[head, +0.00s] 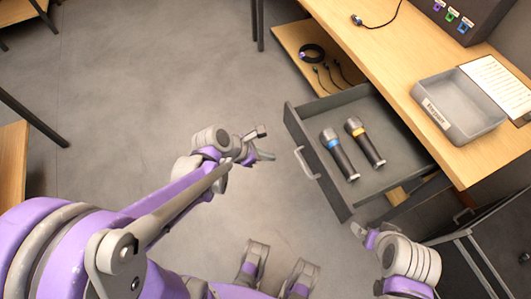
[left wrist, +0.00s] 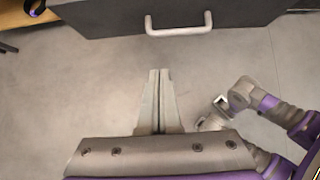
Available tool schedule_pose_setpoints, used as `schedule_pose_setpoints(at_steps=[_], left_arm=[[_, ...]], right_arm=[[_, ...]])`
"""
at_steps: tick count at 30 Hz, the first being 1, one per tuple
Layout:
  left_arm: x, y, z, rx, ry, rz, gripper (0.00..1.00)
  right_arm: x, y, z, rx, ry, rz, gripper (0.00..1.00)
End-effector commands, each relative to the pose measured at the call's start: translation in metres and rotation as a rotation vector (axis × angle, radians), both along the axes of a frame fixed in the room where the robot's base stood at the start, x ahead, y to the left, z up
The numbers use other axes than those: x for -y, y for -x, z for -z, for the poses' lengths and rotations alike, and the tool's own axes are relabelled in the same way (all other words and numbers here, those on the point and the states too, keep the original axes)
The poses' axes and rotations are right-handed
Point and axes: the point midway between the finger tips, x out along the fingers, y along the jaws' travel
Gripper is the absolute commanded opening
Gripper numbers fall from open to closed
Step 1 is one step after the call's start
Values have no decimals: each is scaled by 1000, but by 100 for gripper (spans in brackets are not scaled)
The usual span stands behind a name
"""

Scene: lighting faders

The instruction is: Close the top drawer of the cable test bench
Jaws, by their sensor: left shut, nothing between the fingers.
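The top drawer (head: 323,174) of the wooden bench is pulled out, its dark grey front facing left. Its pale bar handle (head: 306,163) also shows in the left wrist view (left wrist: 178,30). Inside lie a blue-banded flashlight (head: 338,154) and a yellow-banded flashlight (head: 366,142). My left gripper (head: 265,144) is in front of the drawer, left of the handle and apart from it. In the left wrist view its fingers (left wrist: 158,74) are together and empty, pointing toward the drawer front. My right gripper (head: 362,233) is by the drawer's near corner; its finger opening is unclear.
A grey tray (head: 458,108), a paper sheet (head: 497,85) and a dark box with coloured ports (head: 466,14) are on the bench top (head: 397,61). A lower shelf (head: 291,45) holds coiled cables. The floor left of the drawer is clear.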

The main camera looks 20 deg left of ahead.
Motion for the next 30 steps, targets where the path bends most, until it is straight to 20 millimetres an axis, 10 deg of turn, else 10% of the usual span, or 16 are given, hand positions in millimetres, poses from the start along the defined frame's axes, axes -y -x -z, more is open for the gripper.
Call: schedule_pose_setpoints(at_steps=[8,30], left_arm=[[28,-27,47,1,-1,6,0],[51,-52,50,0,-2,2,0]], right_arm=[[0,1,18,-6,0,0,97],[0,1,18,-6,0,0,97]])
